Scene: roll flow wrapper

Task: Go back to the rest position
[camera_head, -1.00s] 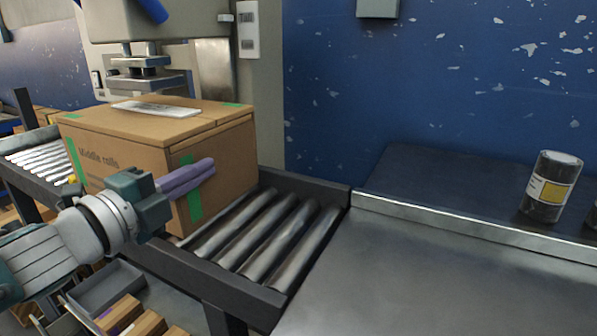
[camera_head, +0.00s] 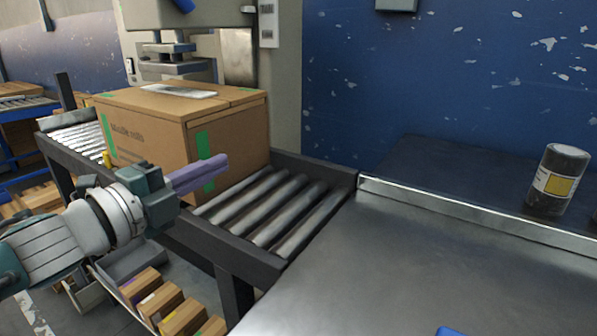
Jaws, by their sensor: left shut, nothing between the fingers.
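My left gripper (camera_head: 212,170) comes in from the left with its purple fingers shut and nothing between them. It appears in front of the near side of a large cardboard box (camera_head: 150,140); I cannot tell whether the fingers touch it. The box has green tape strips and printed lettering, and a flat pale item (camera_head: 180,91) lies on top. The box sits on the roller conveyor (camera_head: 285,210), under the grey machine (camera_head: 180,50). My right gripper is not in view.
Several small cartons (camera_head: 160,303) lie below the conveyor. A blue wall closes the back.

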